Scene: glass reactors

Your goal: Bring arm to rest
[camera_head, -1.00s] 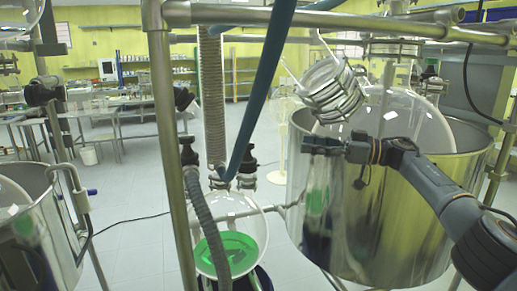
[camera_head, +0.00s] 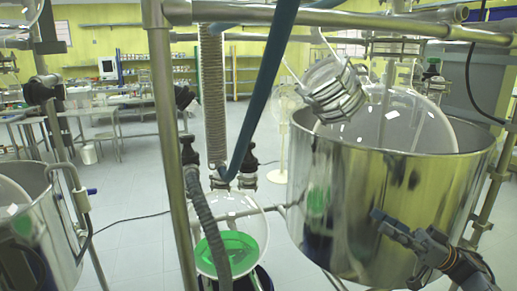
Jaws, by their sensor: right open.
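My right gripper (camera_head: 382,222) is at the lower right of the head view, in front of the big steel vessel (camera_head: 345,225). Its fingers point to the left and up, and nothing shows between them. It is open. My right arm comes in from the bottom right corner. Whether the gripper touches the vessel wall cannot be told. My left gripper does not show.
A glass flask (camera_head: 232,240) with green liquid hangs left of the vessel. A metal post (camera_head: 172,150) and a top rail (camera_head: 330,18) frame the rig. A second steel vessel (camera_head: 45,230) stands at the left. The floor (camera_head: 130,185) between is mostly clear.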

